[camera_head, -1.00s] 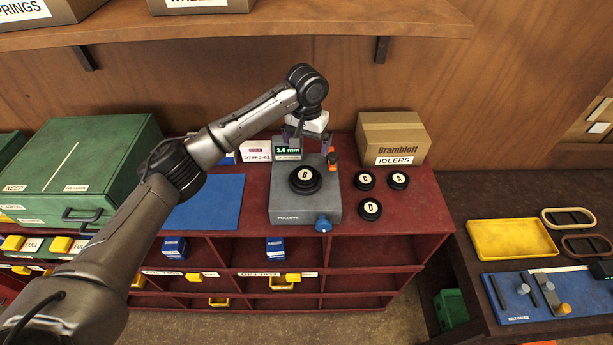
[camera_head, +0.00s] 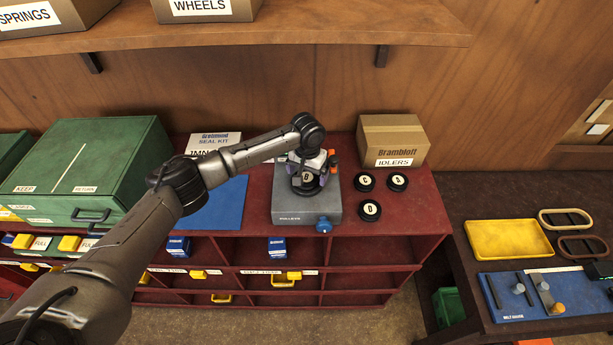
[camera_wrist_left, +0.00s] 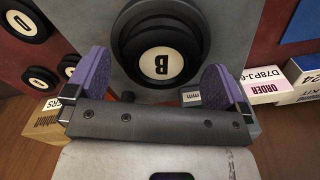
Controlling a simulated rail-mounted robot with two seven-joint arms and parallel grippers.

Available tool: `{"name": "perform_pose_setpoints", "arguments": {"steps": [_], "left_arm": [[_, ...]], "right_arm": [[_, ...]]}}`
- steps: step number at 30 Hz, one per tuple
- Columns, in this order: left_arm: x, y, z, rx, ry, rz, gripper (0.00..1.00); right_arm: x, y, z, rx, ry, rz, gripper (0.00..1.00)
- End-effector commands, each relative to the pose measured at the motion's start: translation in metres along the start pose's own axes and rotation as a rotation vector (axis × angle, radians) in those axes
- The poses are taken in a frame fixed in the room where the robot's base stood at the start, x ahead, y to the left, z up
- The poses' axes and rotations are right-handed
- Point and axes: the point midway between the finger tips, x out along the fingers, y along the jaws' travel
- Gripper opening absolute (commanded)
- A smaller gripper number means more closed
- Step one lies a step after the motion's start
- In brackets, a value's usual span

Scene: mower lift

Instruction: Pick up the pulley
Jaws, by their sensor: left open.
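The black pulley marked B (camera_head: 307,180) rests on the grey pulley gauge stand (camera_head: 300,210). In the left wrist view, pulley B (camera_wrist_left: 161,62) lies beyond my open fingers, with a gap on both sides. My left gripper (camera_head: 307,166) is above the stand and partly covers the pulley and the gauge display; its purple finger pads show wide apart in the wrist view (camera_wrist_left: 160,80). Three more black pulleys, C (camera_head: 365,182), A (camera_head: 397,182) and D (camera_head: 369,211), lie on the red bench to the right. My right gripper is not in view.
An IDLERS box (camera_head: 392,140) stands behind the loose pulleys. A blue mat (camera_head: 215,205) and a green case (camera_head: 85,175) are to the left. A yellow tray (camera_head: 509,240) and a blue tool board (camera_head: 540,297) are on the dark right bench. A shelf overhangs the back.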

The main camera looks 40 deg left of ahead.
Motion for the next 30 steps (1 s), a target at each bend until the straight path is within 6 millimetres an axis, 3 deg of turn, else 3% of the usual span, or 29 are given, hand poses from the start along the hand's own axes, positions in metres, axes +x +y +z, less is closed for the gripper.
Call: {"name": "perform_pose_setpoints", "arguments": {"steps": [11,30], "left_arm": [[0.0071,-0.0004,-0.0001,0.000,0.001,0.000,0.99],[0.0059,-0.0004,-0.0005,-0.001,0.002,0.000,0.38]], "right_arm": [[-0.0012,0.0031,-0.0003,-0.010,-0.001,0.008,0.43],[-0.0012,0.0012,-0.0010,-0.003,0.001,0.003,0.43]]}}
